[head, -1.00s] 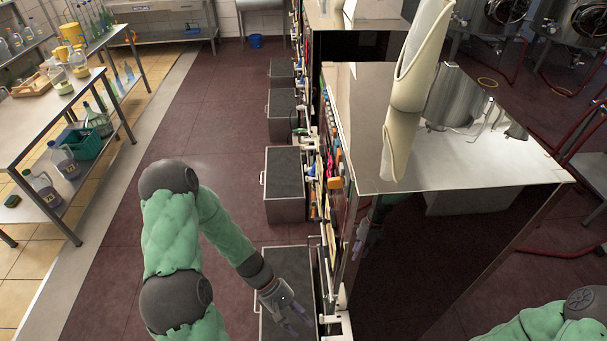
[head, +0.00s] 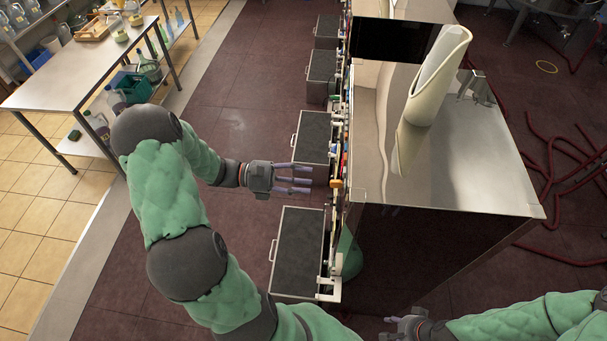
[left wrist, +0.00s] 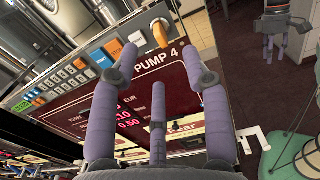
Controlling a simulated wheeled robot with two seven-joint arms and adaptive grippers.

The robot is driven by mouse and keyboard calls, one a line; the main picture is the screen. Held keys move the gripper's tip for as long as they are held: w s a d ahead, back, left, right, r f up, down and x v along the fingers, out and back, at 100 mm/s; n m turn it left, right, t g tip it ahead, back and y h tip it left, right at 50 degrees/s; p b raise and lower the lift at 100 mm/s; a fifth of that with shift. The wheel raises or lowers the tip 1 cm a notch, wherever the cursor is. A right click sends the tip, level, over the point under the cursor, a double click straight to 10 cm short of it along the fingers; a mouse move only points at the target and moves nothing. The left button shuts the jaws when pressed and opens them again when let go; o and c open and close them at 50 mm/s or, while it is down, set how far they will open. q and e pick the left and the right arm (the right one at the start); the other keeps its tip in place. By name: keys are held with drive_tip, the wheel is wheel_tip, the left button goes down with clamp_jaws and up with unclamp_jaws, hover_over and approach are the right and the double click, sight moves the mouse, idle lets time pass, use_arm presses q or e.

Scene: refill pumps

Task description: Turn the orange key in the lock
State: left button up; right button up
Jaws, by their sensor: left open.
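The orange key (head: 337,183) sticks out from the front face of the pump cabinet.
The pump cabinet (head: 450,165) has a shiny steel top with a pale, curved holder (head: 437,78) on it. A steel table (head: 85,60) stands at the left. The red floor between is clear.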

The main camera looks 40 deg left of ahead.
sight(334, 185)
use_arm(q)
drive_tip(key=x, duration=0.8)
drive_tip(key=shift+d+b, duration=0.25)
drive_tip(key=shift+b, duration=0.1)
drive_tip(key=shift+c, duration=0.3)
drive_tip(key=shift+f, duration=0.1)
clamp_jaws()
drive_tip(key=shift+f, duration=0.1)
